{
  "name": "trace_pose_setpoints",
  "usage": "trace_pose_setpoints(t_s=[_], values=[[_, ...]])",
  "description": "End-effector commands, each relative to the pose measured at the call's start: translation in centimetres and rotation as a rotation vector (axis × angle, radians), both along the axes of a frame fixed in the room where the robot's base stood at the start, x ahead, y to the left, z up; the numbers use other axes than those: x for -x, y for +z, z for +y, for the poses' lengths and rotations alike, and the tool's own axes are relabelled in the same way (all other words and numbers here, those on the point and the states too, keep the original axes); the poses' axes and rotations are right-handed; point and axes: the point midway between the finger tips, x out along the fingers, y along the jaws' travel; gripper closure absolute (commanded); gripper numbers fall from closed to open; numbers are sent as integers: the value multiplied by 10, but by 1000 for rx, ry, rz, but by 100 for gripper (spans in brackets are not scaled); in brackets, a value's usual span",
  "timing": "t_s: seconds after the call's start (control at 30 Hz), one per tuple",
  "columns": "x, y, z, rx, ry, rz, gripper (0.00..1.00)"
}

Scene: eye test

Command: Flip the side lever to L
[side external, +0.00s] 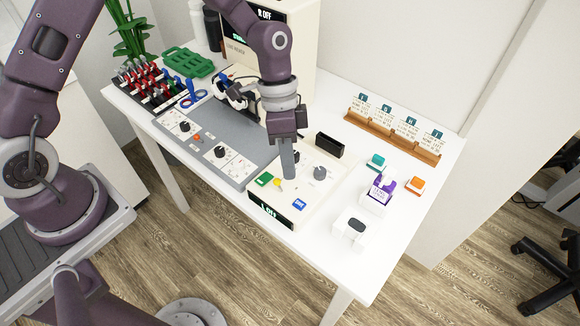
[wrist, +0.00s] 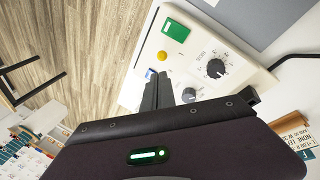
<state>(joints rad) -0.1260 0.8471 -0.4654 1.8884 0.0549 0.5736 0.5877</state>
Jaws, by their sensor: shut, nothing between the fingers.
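The white control box (side external: 258,196) stands at the table's front edge. Its top has a green switch (side external: 264,179), a small yellow round-topped control (side external: 278,184), a blue switch (side external: 299,204) and a dark dial (side external: 320,172). A small yellow knob, perhaps the side lever, also shows in the wrist view (wrist: 163,56), beside the green switch (wrist: 175,39); I cannot tell its setting. My gripper (side external: 290,174) is shut and empty, pointing down just above the box top, close behind the yellow control. In the wrist view, my fingers (wrist: 160,80) hide part of the box.
The box's front display (side external: 277,217) is lit and seems to read "L OFF". A black holder (side external: 329,145) stands behind the box. A grey panel with dials (side external: 215,130) lies left. White, purple and orange items (side external: 381,189) stand right. A wooden card rack (side external: 392,139) is behind.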

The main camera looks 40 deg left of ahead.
Motion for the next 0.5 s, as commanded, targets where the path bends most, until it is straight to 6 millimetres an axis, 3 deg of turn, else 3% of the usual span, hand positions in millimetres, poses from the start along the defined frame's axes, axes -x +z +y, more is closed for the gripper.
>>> trace_pose_setpoints(t_s=[0.33, 0.5], values=[[-3, 2, -3, 0, -1, -2, 100], [-26, 18, -20, 1, 0, -5, 100]])
